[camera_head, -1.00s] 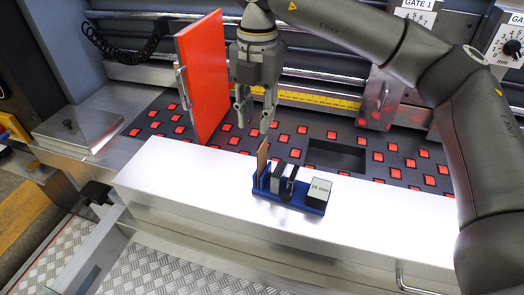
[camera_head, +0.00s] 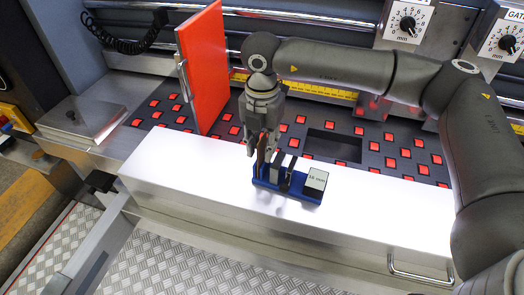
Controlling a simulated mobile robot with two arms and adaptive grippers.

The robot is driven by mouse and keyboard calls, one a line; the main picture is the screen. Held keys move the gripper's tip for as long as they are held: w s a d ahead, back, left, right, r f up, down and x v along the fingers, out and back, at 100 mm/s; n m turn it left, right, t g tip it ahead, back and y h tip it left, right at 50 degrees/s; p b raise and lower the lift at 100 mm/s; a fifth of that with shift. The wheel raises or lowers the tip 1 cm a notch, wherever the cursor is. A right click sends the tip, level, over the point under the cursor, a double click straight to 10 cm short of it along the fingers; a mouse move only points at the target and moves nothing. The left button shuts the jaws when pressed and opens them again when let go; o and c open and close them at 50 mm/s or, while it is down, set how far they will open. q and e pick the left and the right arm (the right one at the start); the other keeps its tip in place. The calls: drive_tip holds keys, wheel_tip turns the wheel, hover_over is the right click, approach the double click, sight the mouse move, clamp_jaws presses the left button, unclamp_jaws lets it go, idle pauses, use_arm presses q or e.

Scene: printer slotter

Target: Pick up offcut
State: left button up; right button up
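The offcut (camera_head: 261,154) is a thin brown piece standing upright at the left end of a blue holder (camera_head: 300,195) on the white ledge. My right gripper (camera_head: 257,148) points down over the offcut, with its fingers on either side of the piece's upper part. The fingers look slightly apart; I cannot tell whether they touch it. My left gripper is out of view.
Grey and dark blocks (camera_head: 282,168) and a labelled light block (camera_head: 316,180) sit in the same holder. A red-orange panel (camera_head: 205,70) with a handle stands upright behind. The white ledge (camera_head: 180,165) is clear on both sides.

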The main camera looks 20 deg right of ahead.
drive_tip(key=shift+c, duration=0.5)
clamp_jaws()
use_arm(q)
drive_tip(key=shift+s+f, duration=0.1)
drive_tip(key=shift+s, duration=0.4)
use_arm(e)
drive_tip(key=shift+r, duration=0.1)
